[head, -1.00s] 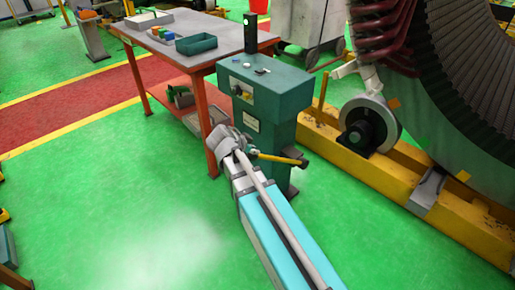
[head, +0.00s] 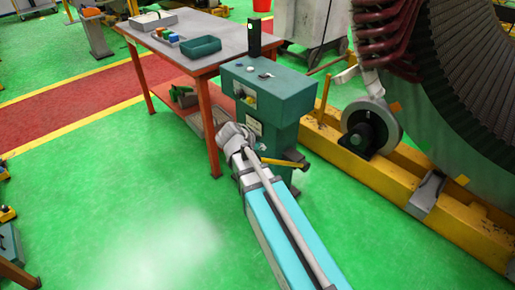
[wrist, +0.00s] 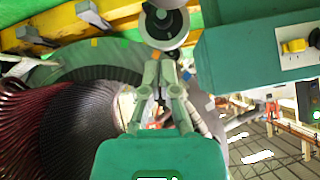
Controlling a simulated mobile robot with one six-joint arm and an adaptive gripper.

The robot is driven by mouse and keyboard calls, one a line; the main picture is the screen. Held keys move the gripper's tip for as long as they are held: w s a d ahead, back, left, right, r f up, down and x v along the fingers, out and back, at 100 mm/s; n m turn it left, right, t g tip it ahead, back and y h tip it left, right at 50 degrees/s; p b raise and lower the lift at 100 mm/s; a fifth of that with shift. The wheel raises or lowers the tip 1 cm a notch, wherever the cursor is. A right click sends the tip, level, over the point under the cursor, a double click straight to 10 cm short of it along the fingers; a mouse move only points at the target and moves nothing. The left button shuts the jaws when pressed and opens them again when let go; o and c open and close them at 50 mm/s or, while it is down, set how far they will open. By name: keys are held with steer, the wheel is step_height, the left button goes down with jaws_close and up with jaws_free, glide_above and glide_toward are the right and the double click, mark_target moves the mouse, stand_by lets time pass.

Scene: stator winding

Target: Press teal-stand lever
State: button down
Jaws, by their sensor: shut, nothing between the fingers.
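The teal stand (head: 268,100) is upright beside the red-legged table in the head view. A panel with a yellow knob-like part (head: 247,97) is on its left face. A yellow bar (head: 280,162) sticks out low at its front; I cannot tell which is the lever. In the wrist view the stand (wrist: 240,50) fills the upper right, with its panel and yellow part (wrist: 294,46). My gripper (wrist: 158,62) is shut and empty, left of the stand in that view and seemingly apart from it. The head view hides the fingers behind my arm.
The table (head: 185,45) with a dark green bin (head: 199,46) stands left of the stand. A yellow rail frame (head: 375,180) with a roller (head: 368,128) and the big stator (head: 465,80) are to the right.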

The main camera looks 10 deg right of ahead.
steer(key=p+v, duration=0.5)
steer(key=v, duration=0.4)
steer(key=shift+a+r+p, duration=0.2)
steer(key=shift+a+p, duration=0.05)
steer(key=shift+p, duration=0.15)
steer(key=shift+s, duration=0.1)
steer(key=s+d+r+n+g+y+p, duration=0.2)
steer(key=s+n+y+p, duration=0.2)
steer(key=n, duration=0.3)
steer(key=s+d+r+n+g+y+p, duration=0.2)
steer(key=s+n+g+y+p, duration=0.1)
steer(key=s+n+p, duration=0.3)
steer(key=shift+d+r+n+y, duration=0.25)
steer(key=shift+r+n+y, duration=0.15)
steer(key=shift+n, duration=0.1)
steer(key=shift+s, duration=0.15)
stand_by(0.4)
